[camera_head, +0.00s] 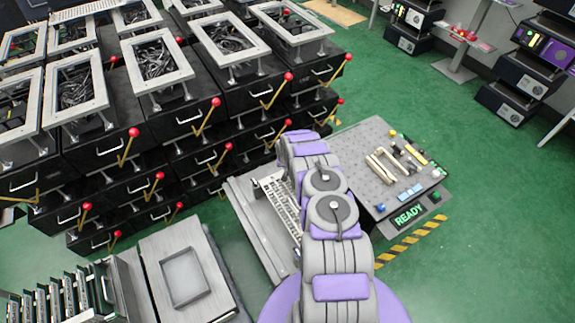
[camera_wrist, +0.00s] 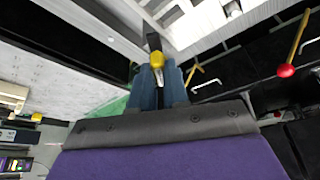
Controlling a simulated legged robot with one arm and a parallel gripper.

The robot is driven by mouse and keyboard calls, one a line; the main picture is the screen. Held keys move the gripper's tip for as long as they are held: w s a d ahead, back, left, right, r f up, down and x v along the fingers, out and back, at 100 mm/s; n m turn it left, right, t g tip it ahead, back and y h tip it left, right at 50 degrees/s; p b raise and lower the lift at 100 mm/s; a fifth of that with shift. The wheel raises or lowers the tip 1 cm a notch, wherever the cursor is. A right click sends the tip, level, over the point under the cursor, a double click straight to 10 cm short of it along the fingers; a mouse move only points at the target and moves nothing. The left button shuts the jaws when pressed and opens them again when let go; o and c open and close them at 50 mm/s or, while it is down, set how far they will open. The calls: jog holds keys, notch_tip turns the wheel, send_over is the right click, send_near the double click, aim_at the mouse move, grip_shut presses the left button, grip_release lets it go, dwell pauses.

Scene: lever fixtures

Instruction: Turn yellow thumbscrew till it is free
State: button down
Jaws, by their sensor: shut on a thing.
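In the wrist view, the yellow thumbscrew (camera_wrist: 157,60) sits between the two blue fingers of my gripper (camera_wrist: 159,74). The fingers are shut on it. A dark piece (camera_wrist: 153,41) shows just beyond the thumbscrew, and a pale metallic part shows between the fingers below it. How far the thumbscrew is screwed in cannot be told. In the head view, my purple and grey arm reaches away over the grey fixture, and it hides my gripper and the thumbscrew.
Stacked black drawer units (camera_head: 185,130) with red-knobbed levers stand at the left and beyond my arm. A red-knobbed lever (camera_wrist: 286,71) is right of my gripper. A grey pegboard table (camera_head: 372,165) with a lit READY sign (camera_head: 409,214) is at the right. Green floor lies open beyond it.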

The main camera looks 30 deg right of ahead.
jog(key=n, duration=0.1)
jog(key=n+p, duration=0.1)
jog(key=n+y, duration=0.1)
jog(key=n, duration=0.1)
jog(key=shift+d+r+t+p, duration=0.15)
jog(key=shift+d+t+p, duration=0.15)
jog(key=shift+t, duration=0.1)
jog(key=shift+n+y, duration=0.5)
jog(key=shift+n, duration=0.4)
jog(key=c, duration=1.1)
grip_release()
jog(key=p+v, duration=0.6)
jog(key=v, duration=1.1)
jog(key=shift+s+d, duration=0.1)
jog(key=shift+d, duration=0.05)
